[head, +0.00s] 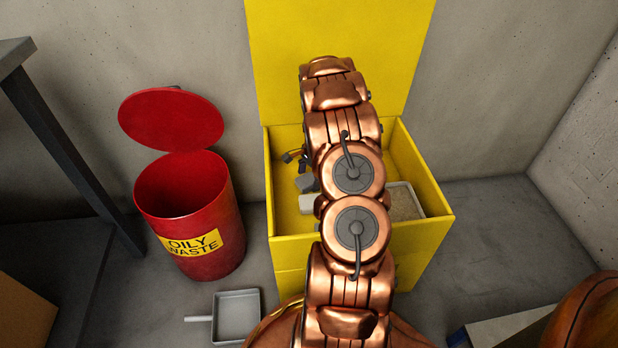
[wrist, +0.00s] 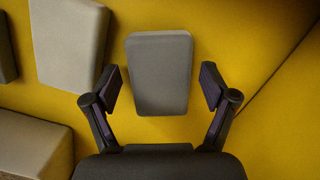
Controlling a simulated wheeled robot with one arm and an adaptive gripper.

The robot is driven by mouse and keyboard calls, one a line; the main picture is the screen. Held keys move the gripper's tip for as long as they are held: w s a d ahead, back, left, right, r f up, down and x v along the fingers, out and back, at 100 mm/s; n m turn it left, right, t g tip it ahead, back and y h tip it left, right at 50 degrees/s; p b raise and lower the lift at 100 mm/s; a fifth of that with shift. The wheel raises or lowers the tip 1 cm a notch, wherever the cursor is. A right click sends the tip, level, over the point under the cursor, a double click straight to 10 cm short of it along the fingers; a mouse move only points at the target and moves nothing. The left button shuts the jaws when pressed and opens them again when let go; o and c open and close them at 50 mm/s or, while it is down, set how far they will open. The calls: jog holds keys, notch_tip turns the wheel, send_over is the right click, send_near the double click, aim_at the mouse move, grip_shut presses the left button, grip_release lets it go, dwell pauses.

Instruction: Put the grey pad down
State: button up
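The grey pad (wrist: 160,75) lies on the yellow floor of the box in the wrist view, a flat, rounded, tapering block. My gripper (wrist: 162,88) is open, with one finger on each side of the pad. A strip of yellow shows between the pad and each finger, so neither finger appears to touch it. In the head view my copper arm reaches over the open yellow box (head: 428,215) and hides much of its inside. I cannot tell there which grey piece is this pad.
Lighter blocks lie left of the pad in the wrist view, one upper left (wrist: 70,42) and one lower left (wrist: 32,148). A grey tray (head: 405,200) sits inside the box at right. A red oily waste bin (head: 190,215) with its lid up and a dustpan (head: 237,316) are left.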

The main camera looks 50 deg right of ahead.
jog(key=shift+r, duration=0.1)
dwell(0.3)
notch_tip(320, 180, up, 12)
jog(key=d+p, duration=0.2)
jog(key=p, duration=0.2)
jog(key=s+a+r+n+g, duration=0.1)
jog(key=s+a+r+n, duration=0.3)
jog(key=a, duration=0.5)
jog(key=s+a+r+n+g, duration=0.1)
jog(key=a+r+n, duration=0.2)
jog(key=a+r, duration=0.45)
jog(key=s+a+r+n, duration=0.3)
jog(key=a+n, duration=0.1)
jog(key=a, duration=0.7)
jog(key=s+a+r+n+g, duration=0.1)
jog(key=s+a+n, duration=0.4)
jog(key=s, duration=0.5)
jog(key=s+a+r+n+g+h, duration=0.1)
jog(key=s+a+r+n, duration=0.1)
jog(key=s+a+n, duration=0.3)
jog(key=s+a, duration=0.3)
jog(key=s, duration=0.3)
jog(key=shift+s+a+n+h, duration=0.2)
jog(key=shift+a+n+h, duration=0.1)
jog(key=shift+n, duration=0.1)
jog(key=shift+r, duration=0.2)
